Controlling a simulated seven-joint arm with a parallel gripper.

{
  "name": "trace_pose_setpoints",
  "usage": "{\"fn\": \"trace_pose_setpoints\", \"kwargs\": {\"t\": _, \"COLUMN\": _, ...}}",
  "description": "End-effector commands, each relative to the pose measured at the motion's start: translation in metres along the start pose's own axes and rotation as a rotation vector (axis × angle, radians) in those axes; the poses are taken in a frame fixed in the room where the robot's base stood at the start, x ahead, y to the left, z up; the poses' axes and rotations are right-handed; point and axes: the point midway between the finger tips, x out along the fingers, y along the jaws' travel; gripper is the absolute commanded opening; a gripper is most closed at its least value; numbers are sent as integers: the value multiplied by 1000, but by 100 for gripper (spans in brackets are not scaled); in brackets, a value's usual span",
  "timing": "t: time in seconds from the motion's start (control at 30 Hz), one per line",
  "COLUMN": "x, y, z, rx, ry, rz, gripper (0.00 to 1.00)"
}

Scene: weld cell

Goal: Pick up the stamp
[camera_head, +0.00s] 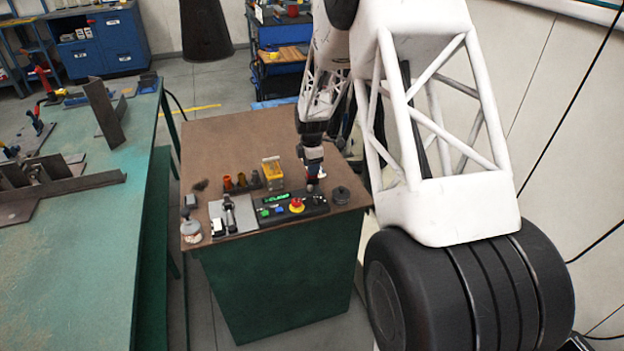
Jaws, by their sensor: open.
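My gripper (312,181) points down over the right part of the brown-topped workbench (235,133), just behind the black control box (292,208). It is open, and its fingertips are small and hard to make out. I cannot tell the stamp for sure among the small items. A small dark piece with a handle (229,206) stands on a light grey plate at the front left of the bench. Anything directly between or under the fingers is hidden or too small to tell.
The control box carries a red button (296,205). A dark round piece (341,195) is at right, a jar (191,231) at front left. The bench's rear left is clear. A green table (75,240) stands left.

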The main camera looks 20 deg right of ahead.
Motion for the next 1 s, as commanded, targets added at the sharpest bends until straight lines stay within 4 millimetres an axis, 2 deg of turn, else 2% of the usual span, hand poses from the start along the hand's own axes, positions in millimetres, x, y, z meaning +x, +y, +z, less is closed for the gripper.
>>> {"fn": "trace_pose_setpoints", "kwargs": {"t": 0.27, "x": 4, "y": 0, "z": 0, "rx": 0, "ry": 0, "rz": -1, "gripper": 43}}
{"fn": "trace_pose_setpoints", "kwargs": {"t": 0.7, "x": 47, "y": -2, "z": 2, "rx": 0, "ry": 0, "rz": -2, "gripper": 43}}
{"fn": "trace_pose_setpoints", "kwargs": {"t": 1.0, "x": 52, "y": -2, "z": 3, "rx": 0, "ry": 0, "rz": 1, "gripper": 43}}
